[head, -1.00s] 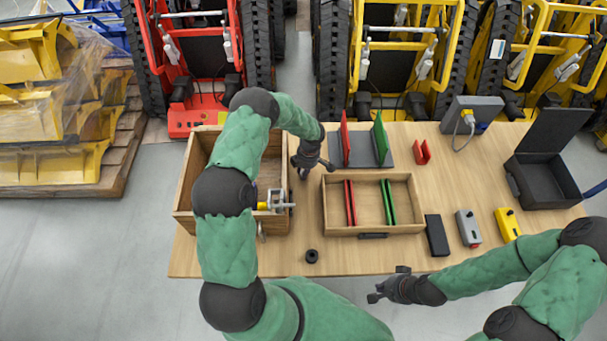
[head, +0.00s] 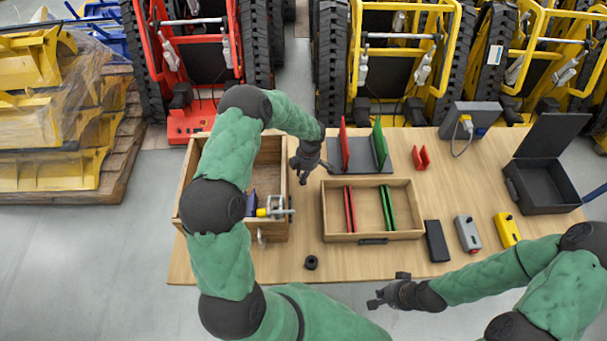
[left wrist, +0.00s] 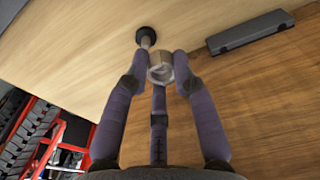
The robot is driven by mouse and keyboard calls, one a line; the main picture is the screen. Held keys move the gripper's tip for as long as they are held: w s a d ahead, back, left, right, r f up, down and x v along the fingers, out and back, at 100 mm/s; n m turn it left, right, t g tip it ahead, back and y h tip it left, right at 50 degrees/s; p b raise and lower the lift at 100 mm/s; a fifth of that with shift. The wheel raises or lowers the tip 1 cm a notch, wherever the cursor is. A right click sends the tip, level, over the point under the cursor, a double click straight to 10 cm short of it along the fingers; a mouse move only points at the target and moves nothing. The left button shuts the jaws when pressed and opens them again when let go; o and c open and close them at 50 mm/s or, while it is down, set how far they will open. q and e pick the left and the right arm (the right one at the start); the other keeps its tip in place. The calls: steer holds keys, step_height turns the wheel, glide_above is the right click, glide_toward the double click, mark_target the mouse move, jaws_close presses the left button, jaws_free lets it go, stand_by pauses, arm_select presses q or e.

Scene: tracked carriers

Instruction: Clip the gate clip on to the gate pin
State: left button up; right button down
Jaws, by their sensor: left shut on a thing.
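My left gripper (head: 303,178) points down between the wooden crate and the shallow wooden tray. In the left wrist view, the fingertips (left wrist: 160,75) close around a small pale, ring-like piece (left wrist: 160,68). I take it for the gate clip, but the fingers hide much of it. A metal fitting (head: 280,211) with a yellow barrel (head: 262,212) sits at the crate's front right; it may carry the gate pin, which I cannot make out. A small metal piece (head: 262,238) hangs below it. My right gripper (head: 378,298) appears open and empty at the table's front edge.
The wooden crate (head: 184,212) is partly hidden by my left arm. The tray (head: 335,237) holds red and green plates. A black ring (head: 311,262) lies in front; it also shows in the left wrist view (left wrist: 146,34). Boxes and an open black case (head: 545,180) stand right.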

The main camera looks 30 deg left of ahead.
arm_select(q)
steer(key=s+d+r, duration=0.6)
steer(key=s+r, duration=0.2)
steer(key=s, duration=0.2)
steer(key=shift+s+d, duration=0.2)
steer(key=shift+s, duration=0.05)
steer(key=shift+o, duration=0.5)
